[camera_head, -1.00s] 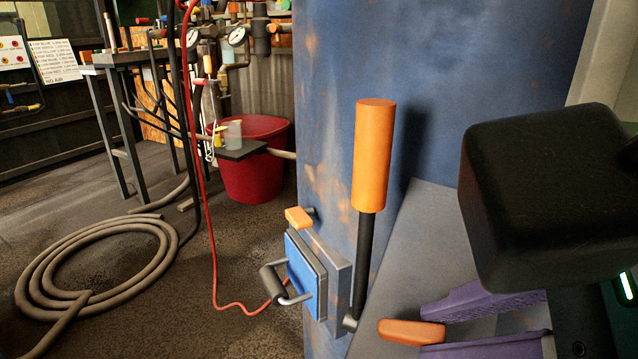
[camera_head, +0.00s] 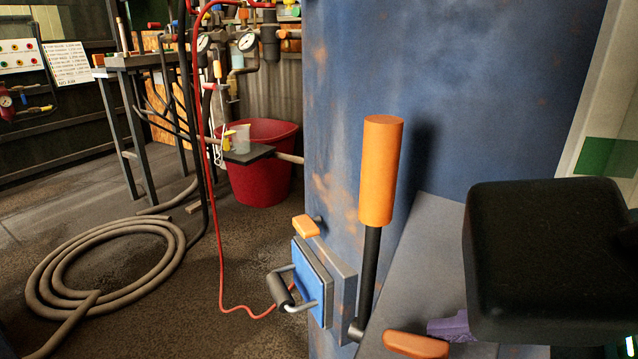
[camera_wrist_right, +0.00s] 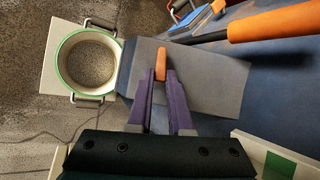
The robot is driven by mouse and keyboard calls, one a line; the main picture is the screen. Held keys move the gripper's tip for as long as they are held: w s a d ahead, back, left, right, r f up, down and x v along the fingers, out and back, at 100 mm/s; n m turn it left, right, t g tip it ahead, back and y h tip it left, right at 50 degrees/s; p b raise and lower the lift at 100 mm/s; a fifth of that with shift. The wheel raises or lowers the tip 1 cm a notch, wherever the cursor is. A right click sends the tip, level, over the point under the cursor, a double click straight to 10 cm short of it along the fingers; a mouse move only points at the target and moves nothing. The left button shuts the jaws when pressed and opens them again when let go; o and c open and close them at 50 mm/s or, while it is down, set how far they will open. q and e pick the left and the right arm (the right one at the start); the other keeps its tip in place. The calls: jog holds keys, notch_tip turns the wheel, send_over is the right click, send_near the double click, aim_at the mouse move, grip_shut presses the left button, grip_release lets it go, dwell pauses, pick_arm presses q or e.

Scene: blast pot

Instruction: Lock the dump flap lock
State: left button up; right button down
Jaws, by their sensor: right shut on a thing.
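A small orange handle (camera_head: 415,345) sits low on the blue pot, below the long lever. In the right wrist view this handle (camera_wrist_right: 160,64) is between the tips of my purple right gripper (camera_wrist_right: 160,76), which is shut on it. In the head view only a bit of the right gripper (camera_head: 452,327) shows; my black wrist hides the rest. A blue flap (camera_head: 312,284) with a bar handle is left of the long lever, with an orange tab (camera_head: 305,226) at its top. I cannot tell which orange part is the flap lock. My left gripper is not in view.
A long orange-gripped lever (camera_head: 381,170) stands upright on the blue pot (camera_head: 460,90). A grey chute (camera_wrist_right: 205,78) and a green-rimmed round container (camera_wrist_right: 58,62) show in the wrist view. A red tub (camera_head: 262,180) and coiled hose (camera_head: 105,232) are on the floor.

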jog(key=shift+a+r, duration=0.2)
dwell(0.7)
jog(key=c, duration=0.9)
grip_release()
jog(key=shift+f, duration=0.1)
jog(key=shift+o, duration=0.4)
jog(key=shift+d, duration=0.1)
